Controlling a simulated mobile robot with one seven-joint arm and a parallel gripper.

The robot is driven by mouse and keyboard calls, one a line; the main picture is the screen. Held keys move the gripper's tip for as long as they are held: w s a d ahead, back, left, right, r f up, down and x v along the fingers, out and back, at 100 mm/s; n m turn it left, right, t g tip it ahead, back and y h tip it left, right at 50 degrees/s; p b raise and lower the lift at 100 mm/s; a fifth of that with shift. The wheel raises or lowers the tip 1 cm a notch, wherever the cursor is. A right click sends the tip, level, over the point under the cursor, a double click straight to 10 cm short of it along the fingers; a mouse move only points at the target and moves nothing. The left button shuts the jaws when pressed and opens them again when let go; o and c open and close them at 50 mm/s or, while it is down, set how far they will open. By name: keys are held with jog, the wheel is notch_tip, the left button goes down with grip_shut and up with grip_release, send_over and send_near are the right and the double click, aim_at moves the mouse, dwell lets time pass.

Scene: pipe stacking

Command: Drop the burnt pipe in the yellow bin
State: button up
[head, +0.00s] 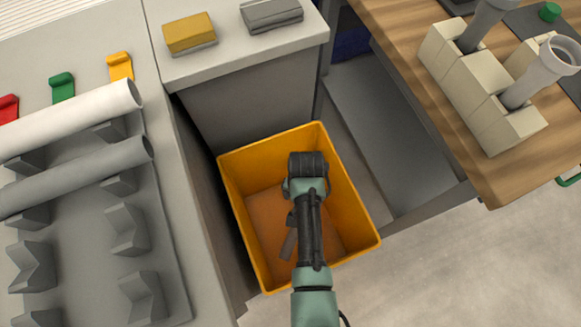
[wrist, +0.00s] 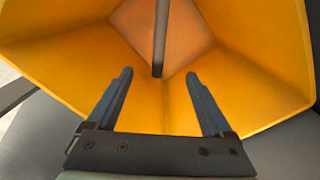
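The yellow bin (head: 355,205) stands open on the floor in the middle of the head view, and its inside fills much of the wrist view (wrist: 60,60). My gripper (head: 291,220) is over the bin, mostly hidden by my arm. In the wrist view its two fingers (wrist: 160,75) are spread apart with nothing clamped between them. A dark, narrow bar, which looks like the burnt pipe (wrist: 161,30), shows beyond the fingertips inside the bin. In the head view a grey-brown piece (head: 288,245) shows beside my arm within the bin; whether it touches the bottom is unclear.
A grey rack at left holds a white pipe (head: 70,118) and a grey pipe (head: 80,175). A counter behind the bin carries a yellow sponge-like block (head: 189,32) and a grey block (head: 271,13). A wooden table (head: 545,165) with beige pipe holders stands at right.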

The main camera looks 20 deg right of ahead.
jog(key=shift+r, duration=0.1)
notch_tip(320, 180, up, 13)
jog(key=p, duration=0.4)
dwell(0.5)
